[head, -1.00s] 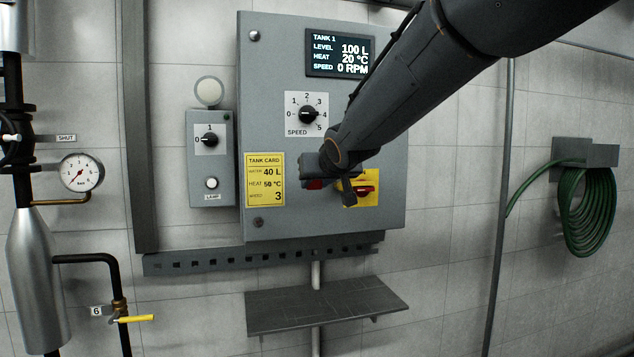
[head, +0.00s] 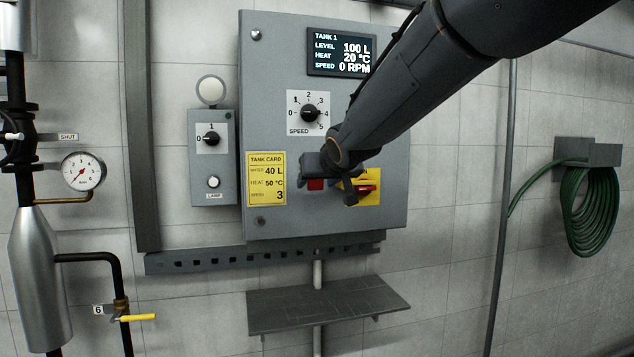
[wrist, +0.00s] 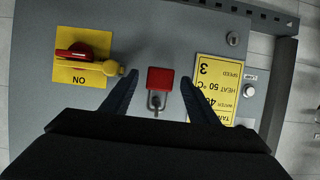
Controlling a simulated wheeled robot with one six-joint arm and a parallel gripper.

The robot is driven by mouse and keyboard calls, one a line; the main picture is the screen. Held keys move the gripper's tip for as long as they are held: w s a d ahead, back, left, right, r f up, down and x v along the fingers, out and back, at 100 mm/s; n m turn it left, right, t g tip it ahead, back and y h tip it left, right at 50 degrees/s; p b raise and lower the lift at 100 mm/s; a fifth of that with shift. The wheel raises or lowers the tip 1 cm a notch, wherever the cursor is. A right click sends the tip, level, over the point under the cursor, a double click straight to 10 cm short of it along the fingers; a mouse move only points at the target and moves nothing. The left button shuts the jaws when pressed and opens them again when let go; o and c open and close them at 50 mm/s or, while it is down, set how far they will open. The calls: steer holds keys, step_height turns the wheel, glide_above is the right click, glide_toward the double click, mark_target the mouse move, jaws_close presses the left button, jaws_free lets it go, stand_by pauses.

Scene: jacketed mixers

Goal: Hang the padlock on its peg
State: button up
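The red padlock (wrist: 160,78) is on the grey panel in the wrist view, between my two fingers, with a visible gap on each side. Its grey shackle points to the bottom of this upside-down view. The shackle seems looped around a small peg (wrist: 155,101); the exact contact is too small to tell. My gripper (wrist: 159,76) is open around the padlock. In the head view the padlock (head: 316,184) shows as a red patch beneath my gripper (head: 329,181), partly hidden by it.
A yellow switch plate (wrist: 80,72) with a red handle and a yellow knob is left of my fingers in the wrist view. The yellow tank card (wrist: 214,85) is on the right. A grey shelf (head: 330,303) juts out below the panel.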

steer(key=p+v, duration=0.2)
steer(key=v, duration=0.5)
steer(key=s+d+f+m+g+h+b, duration=0.15)
steer(key=s+d+f, duration=0.25)
steer(key=f, duration=0.5)
steer(key=s+d+f+g+h+b, duration=0.1)
steer(key=s+d+f+g, duration=0.3)
steer(key=f, duration=0.6)
steer(key=s+d+f+m+g+h+b, duration=0.1)
steer(key=s+d+f+b, duration=0.15)
steer(key=d+f, duration=0.45)
steer(key=s+d+f+g+b, duration=0.1)
steer(key=s+f+g, duration=0.1)
steer(key=s+f, duration=0.7)
steer(key=s+d+f+g+b, duration=0.1)
steer(key=s+d+f+g, duration=0.1)
steer(key=s+f, duration=0.7)
steer(key=shift+d+f+m+g, duration=0.3)
steer(key=shift+f+m+g, duration=0.05)
steer(key=shift+g, duration=0.2)
steer(key=shift+w, duration=0.1)
stand_by(2.3)
